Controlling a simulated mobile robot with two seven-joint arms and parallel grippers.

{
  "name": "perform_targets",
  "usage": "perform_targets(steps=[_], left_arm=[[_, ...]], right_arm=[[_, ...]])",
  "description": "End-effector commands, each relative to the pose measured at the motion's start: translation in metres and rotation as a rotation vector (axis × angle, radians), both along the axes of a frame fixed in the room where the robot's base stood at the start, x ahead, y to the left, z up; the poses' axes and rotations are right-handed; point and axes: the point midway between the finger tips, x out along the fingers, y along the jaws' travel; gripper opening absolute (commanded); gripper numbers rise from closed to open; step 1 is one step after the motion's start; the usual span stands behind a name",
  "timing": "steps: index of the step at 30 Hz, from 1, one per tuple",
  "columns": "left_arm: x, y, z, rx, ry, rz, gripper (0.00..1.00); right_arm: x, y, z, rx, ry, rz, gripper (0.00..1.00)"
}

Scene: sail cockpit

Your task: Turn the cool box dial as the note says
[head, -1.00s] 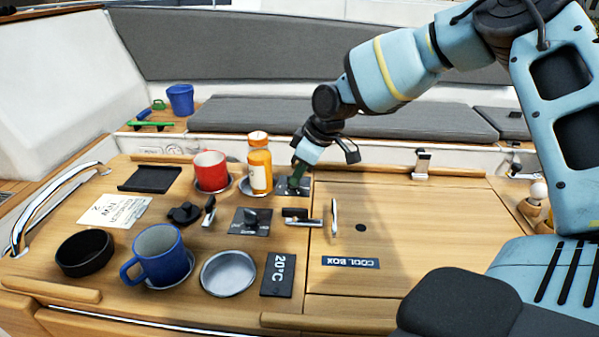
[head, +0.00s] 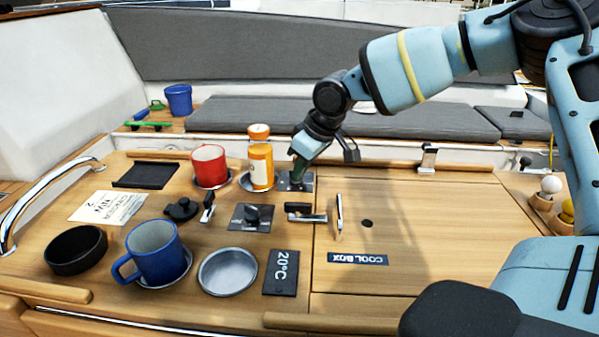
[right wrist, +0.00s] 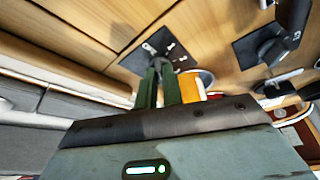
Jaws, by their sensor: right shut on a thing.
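My right gripper (head: 296,172) reaches down at the back of the wooden console, beside the orange bottle. Its green fingers (right wrist: 158,86) are shut on a small knob on a dark square plate (right wrist: 150,52), mostly hidden by the fingers. A second black dial (head: 251,214) on its own square plate stands nearer, untouched. The cool box lid (head: 430,225) is shut, with a "COOL BOX" label (head: 358,259). A dark plate reading "20°C" (head: 281,272) lies left of it, upside down. A pale note (head: 108,207) lies at the left, its writing too small to read. My left gripper is not in view.
The orange bottle (head: 260,167) and red mug (head: 209,166) stand left of the gripper. A blue mug (head: 155,253), a metal dish (head: 227,271) and a black bowl (head: 76,250) stand in front. Levers (head: 306,213) lie beside the lid, whose top is clear.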

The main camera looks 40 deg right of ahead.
Motion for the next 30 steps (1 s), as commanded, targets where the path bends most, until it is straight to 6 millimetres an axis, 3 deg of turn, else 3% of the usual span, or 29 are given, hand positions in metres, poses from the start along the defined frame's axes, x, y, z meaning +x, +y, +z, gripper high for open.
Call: perform_targets(steps=[11, 30], left_arm=[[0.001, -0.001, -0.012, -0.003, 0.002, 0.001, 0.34], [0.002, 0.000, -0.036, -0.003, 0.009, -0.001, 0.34]], right_arm=[[-0.001, 0.004, -0.002, -0.002, 0.001, -0.240, 0.00], [0.002, 0.012, -0.002, -0.002, 0.000, -0.825, 0.00]])
